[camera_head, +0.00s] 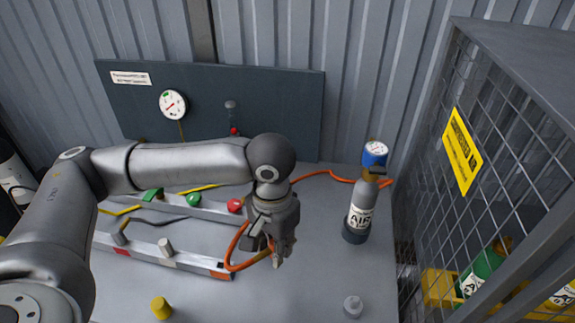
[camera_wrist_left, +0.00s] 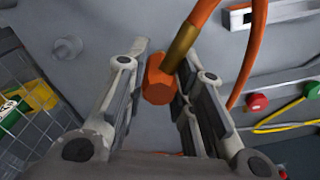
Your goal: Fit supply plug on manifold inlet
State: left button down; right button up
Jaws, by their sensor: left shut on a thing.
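The supply plug is an orange hex end with a brass sleeve, seen in the left wrist view (camera_wrist_left: 159,80). My left gripper (camera_head: 272,258) is shut on it, above the table and right of the front manifold rail. In the left wrist view the plug sits between the finger pads. The orange hose (camera_head: 320,175) loops from the plug back to the fitting by the air bottle. The front manifold rail (camera_head: 190,262) has grey knobs and an orange-marked right end (camera_head: 222,275); that end also shows in the wrist view (camera_wrist_left: 240,16), apart from the plug. No inlet opening is clear.
A grey air bottle (camera_head: 359,210) with a blue-rimmed gauge stands right of my gripper. A mesh cage (camera_head: 495,150) bounds the right. A yellow cap (camera_head: 161,307) and a grey cap (camera_head: 353,306) are in front. A panel with a gauge (camera_head: 172,104) stands behind.

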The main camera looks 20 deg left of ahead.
pick_arm(q)
jog(key=w+a+r+m+p, duration=0.2)
jog(key=w+r+m+p, duration=0.2)
jog(key=w+m+p, duration=1.05)
jog(key=w+a+f+m+b, duration=0.2)
jog(key=a+f+m+b, duration=0.1)
jog(key=m, duration=1.3)
jog(key=shift+w+a+f, duration=0.3)
jog(key=shift+a+f, duration=0.4)
jog(key=shift+a, duration=0.5)
jog(key=shift+f+m, duration=0.2)
jog(key=shift+m, duration=0.05)
jog(key=shift+p, duration=0.4)
